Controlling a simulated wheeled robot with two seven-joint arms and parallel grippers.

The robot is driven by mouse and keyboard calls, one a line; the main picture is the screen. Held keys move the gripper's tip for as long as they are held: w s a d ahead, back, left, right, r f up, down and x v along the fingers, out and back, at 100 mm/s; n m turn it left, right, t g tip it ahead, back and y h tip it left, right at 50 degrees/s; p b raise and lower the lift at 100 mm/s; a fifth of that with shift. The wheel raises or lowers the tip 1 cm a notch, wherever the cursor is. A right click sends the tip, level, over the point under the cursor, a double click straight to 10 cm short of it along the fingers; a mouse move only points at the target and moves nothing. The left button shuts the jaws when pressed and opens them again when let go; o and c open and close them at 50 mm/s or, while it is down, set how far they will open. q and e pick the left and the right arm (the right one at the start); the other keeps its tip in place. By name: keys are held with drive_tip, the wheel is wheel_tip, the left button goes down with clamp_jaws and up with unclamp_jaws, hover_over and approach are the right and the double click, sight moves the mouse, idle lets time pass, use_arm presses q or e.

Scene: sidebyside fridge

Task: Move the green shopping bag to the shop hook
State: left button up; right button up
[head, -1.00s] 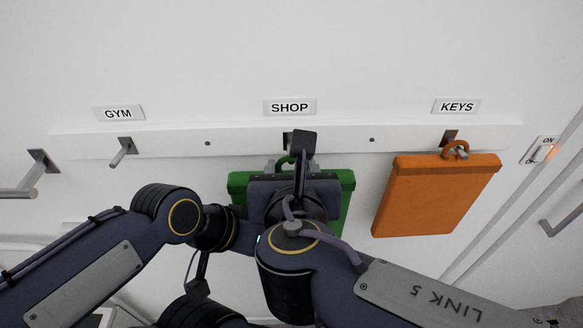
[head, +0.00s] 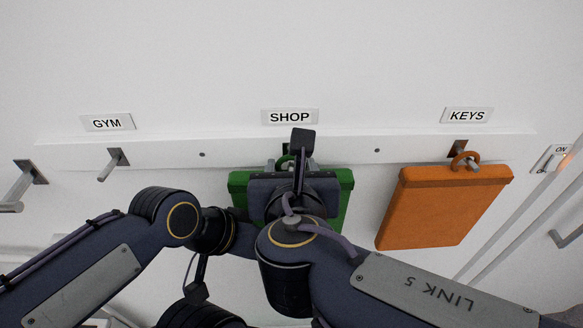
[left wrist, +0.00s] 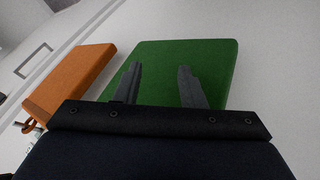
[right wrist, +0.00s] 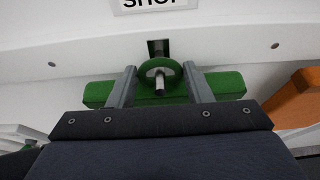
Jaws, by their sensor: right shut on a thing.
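The green shopping bag (head: 343,190) is upright against the wall below the SHOP label (head: 290,117), partly hidden by my right gripper (head: 285,162). In the right wrist view my right gripper (right wrist: 160,70) has a finger on each side of the bag's green ring handle (right wrist: 143,69) and is shut on it. The shop hook (right wrist: 160,90) shows its peg end inside the ring's opening; how deep it sits is unclear. My left gripper (left wrist: 158,68) has its fingers apart, with the bag's green face (left wrist: 210,62) beyond them; it is hidden in the head view.
An orange bag (head: 440,210) hangs at the KEYS hook on the right. The gym hook (head: 115,160) on the left is bare. A white rail (head: 230,152) carries the hooks. Bar handles stand at both sides (head: 18,188), and a light switch is at the far right.

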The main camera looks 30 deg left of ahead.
idle(0.4)
drive_tip(key=o, duration=1.4)
